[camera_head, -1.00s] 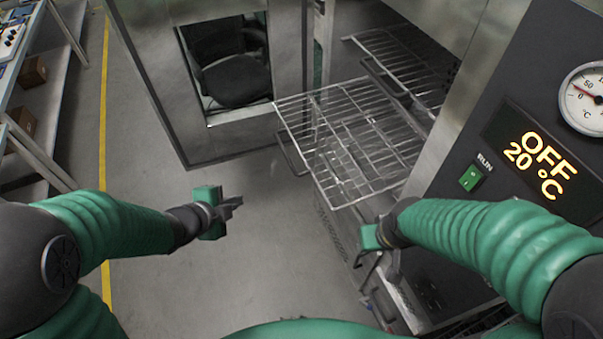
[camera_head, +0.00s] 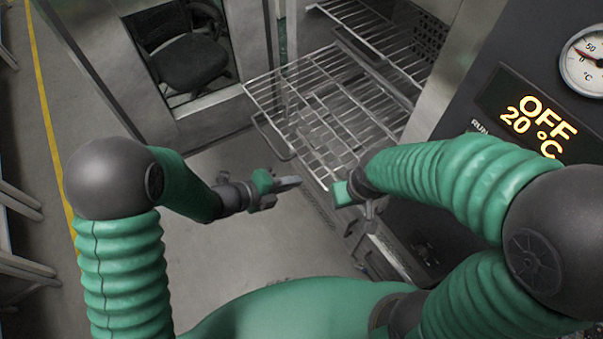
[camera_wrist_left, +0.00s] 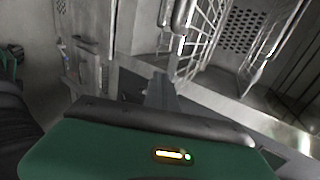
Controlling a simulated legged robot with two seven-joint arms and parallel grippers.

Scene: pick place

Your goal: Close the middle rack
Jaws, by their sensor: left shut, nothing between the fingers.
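A wire rack (camera_head: 262,88) sticks out of the open oven in the head view. Wire grids overlap there, and I cannot tell for certain which level is the middle one. A dark loop handle (camera_head: 268,140) hangs at the front of the racks. My left gripper (camera_head: 297,182) is shut and empty, just in front of and left of the racks' near corner, apart from them in the picture. In the left wrist view its fingers (camera_wrist_left: 160,92) point toward the wire grid (camera_wrist_left: 208,35). My right gripper (camera_head: 362,222) is near the oven's front, and its fingers are unclear.
The oven door (camera_head: 215,120) stands open at the back left, with a chair (camera_head: 188,62) seen through its window. The control panel (camera_head: 525,110) reads OFF, 20 °C at the right. Another wire rack (camera_head: 375,30) sits further inside.

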